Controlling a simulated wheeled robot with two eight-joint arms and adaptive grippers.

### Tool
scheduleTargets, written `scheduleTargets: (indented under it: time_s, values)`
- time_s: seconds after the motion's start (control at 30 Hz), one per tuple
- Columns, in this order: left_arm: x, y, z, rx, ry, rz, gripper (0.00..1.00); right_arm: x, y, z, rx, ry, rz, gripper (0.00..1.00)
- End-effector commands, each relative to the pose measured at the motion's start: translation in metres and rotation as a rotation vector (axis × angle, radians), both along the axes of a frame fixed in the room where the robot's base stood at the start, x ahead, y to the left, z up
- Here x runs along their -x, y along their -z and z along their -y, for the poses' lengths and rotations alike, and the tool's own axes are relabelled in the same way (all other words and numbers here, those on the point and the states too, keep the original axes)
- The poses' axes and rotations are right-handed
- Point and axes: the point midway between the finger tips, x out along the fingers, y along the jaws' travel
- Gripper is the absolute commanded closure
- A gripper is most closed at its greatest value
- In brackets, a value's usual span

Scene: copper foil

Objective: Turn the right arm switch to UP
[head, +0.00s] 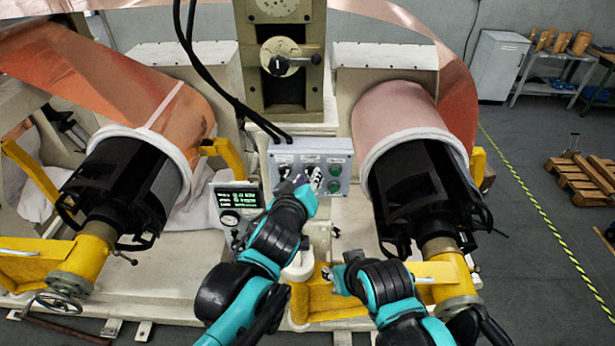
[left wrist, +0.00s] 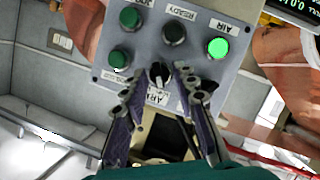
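A grey control panel (head: 340,150) with labelled knobs and green buttons sits in the middle between the two rolls. In the left wrist view the panel (left wrist: 215,80) appears upside down. A dark switch knob (left wrist: 160,72) with a partly hidden label that seems to read ARM (left wrist: 158,98) lies between my left fingertips. My left gripper (head: 312,178) is at the panel's front. In the left wrist view its fingers (left wrist: 160,78) are spread on both sides of the knob; contact is unclear. My right gripper (head: 337,278) is low, apart from the panel; its finger opening is unclear.
One button (left wrist: 218,48) glows bright green. A display with a gauge (head: 238,202) stands left of the panel. Black roll shafts with yellow arms, left (head: 100,240) and right (head: 440,265), flank the work area.

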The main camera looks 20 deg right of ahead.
Motion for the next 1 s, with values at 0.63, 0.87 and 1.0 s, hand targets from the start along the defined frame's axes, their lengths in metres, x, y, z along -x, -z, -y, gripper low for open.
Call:
scheduleTargets:
  time_s: [0.63, 0.87, 1.0]
  values:
    - [-0.0067, 0.0033, 0.0033, -0.001, 0.0, 0.0, 1.0, 0.0001, -0.0008, 0.0, 0.0, 0.0, 0.0, 0.6]
    - [-0.0063, 0.0033, 0.0037, -0.027, 0.0, 0.006, 1.0, 0.0001, -0.0003, 0.0, 0.0, 0.0, 0.0, 0.6]
    - [-0.0058, 0.0032, 0.0047, -0.081, 0.001, 0.022, 1.0, 0.0, 0.0006, 0.0, 0.0, 0.0, 0.0, 0.6]
